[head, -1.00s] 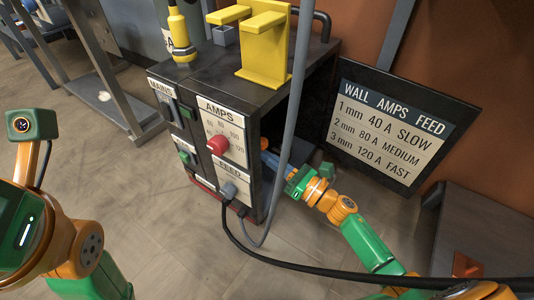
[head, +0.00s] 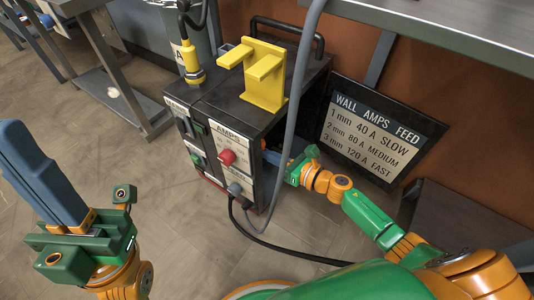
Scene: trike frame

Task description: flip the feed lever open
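The dark welding machine (head: 245,112) stands on the floor at the centre of the head view, with a red AMPS knob (head: 227,157) on its front. I cannot make out the feed lever; the machine's right side, where my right gripper is, is mostly hidden by the gripper and a hanging grey cable. My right gripper (head: 274,157) has its blue-grey fingers at that right side, pointing in at the machine. Whether they touch or hold anything is hidden. My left gripper (head: 22,140) is raised at the far left, away from the machine, fingers pointing up; its finger gap does not show.
A yellow bracket (head: 264,75) and a yellow torch-like tool (head: 192,65) stand on top of the machine. A grey plug (head: 234,188) with a black cable sits low on the front. A settings board (head: 375,135) leans behind my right arm. A grey table edge (head: 440,30) overhangs upper right.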

